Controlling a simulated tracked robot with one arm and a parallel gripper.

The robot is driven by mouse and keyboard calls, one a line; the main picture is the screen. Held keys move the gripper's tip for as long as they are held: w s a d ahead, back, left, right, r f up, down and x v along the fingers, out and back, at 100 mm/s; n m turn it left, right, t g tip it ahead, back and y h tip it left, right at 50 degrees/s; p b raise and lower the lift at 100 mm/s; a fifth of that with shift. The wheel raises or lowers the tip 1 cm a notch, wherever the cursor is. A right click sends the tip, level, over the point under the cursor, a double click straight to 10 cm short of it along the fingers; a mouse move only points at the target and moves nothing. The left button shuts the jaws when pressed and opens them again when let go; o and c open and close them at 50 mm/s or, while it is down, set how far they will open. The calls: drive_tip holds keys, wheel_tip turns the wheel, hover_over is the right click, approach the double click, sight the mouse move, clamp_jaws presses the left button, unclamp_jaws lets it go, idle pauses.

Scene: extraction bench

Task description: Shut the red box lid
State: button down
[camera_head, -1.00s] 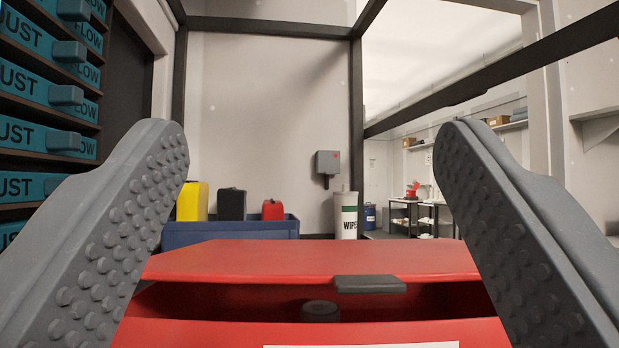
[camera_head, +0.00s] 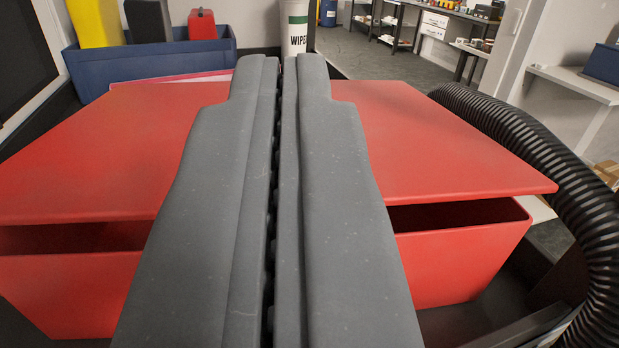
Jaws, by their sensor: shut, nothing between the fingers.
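The red box (camera_head: 465,258) stands in front of me. Its red lid (camera_head: 450,150) is partly open, with a dark gap between its near edge and the box front on both sides. My gripper (camera_head: 283,60) is shut and empty. Its two grey fingers lie side by side across the middle of the view, over the lid. They hide the lid's centre and its front handle. I cannot tell whether the fingers touch the lid.
A black ribbed hose (camera_head: 545,150) curves close along the box's right side. Behind the box stand a blue bin (camera_head: 95,70) with yellow, black and red containers and a white wipes tube (camera_head: 297,28). A wall shelf (camera_head: 575,83) is at the right.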

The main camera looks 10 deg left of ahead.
wheel_tip(320, 180, up, 6)
drive_tip(key=s+g+h+p, duration=0.2)
drive_tip(key=g+p, duration=1)
drive_tip(key=p, duration=0.8)
drive_tip(key=p+x, duration=0.1)
drive_tip(key=x, duration=0.9)
drive_tip(key=shift+w+a+f, duration=0.1)
drive_tip(key=shift+w, duration=0.3)
drive_tip(key=f, duration=0.1)
drive_tip(key=f+p, duration=0.1)
drive_tip(key=f, duration=0.1)
drive_tip(key=shift+s+f+t, duration=0.2)
drive_tip(key=shift+s+t, duration=0.05)
drive_tip(key=shift+t, duration=0.05)
